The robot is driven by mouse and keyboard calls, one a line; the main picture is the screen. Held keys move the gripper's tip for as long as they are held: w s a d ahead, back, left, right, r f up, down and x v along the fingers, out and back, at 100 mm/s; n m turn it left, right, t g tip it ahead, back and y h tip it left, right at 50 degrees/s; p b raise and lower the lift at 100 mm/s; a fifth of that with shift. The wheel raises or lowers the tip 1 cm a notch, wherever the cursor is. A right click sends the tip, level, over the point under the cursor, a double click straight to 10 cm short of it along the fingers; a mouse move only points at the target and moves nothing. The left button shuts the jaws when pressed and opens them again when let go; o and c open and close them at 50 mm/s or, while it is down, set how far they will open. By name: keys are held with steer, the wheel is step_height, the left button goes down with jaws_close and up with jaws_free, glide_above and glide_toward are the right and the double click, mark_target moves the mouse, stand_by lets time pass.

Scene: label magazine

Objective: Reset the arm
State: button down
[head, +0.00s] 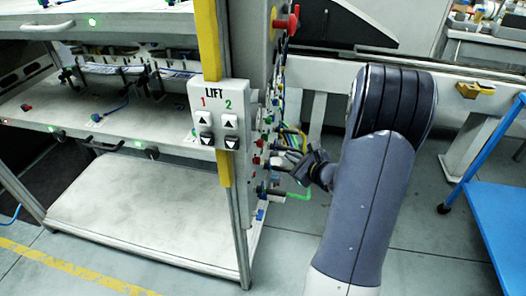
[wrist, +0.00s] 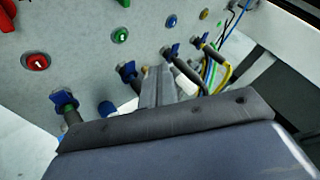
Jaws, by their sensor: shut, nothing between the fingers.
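My gripper (head: 314,165) is at the right side of the label magazine, low by its side panel (head: 257,110), with my arm in front of part of the view. In the wrist view the narrow fingers of my gripper (wrist: 158,85) are shut with nothing between them. They point toward the panel, close to a row of blue-handled hose fittings (wrist: 127,70). I cannot tell whether they touch a fitting.
Yellow, green and blue hoses (wrist: 218,70) hang near my gripper. A LIFT button box (head: 219,115) is on the magazine's post. A blue cart (head: 500,210) stands right; grey floor lies between.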

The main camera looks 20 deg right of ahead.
steer(key=p, duration=0.1)
steer(key=w+a+p, duration=0.1)
steer(key=shift+a+r+p, duration=0.25)
steer(key=shift+p, duration=0.1)
steer(key=shift+w+a+p, duration=0.1)
steer(key=shift+p, duration=0.65)
steer(key=shift+s+d+f+b, duration=0.1)
steer(key=shift+s+d+b, duration=0.05)
steer(key=shift+s+d, duration=0.55)
steer(key=shift+s+d+f+b, duration=0.15)
steer(key=shift+s+d, duration=0.25)
steer(key=shift+d, duration=0.55)
steer(key=shift+s+d+b, duration=0.15)
steer(key=shift+s+d, duration=0.4)
steer(key=shift+d, duration=0.25)
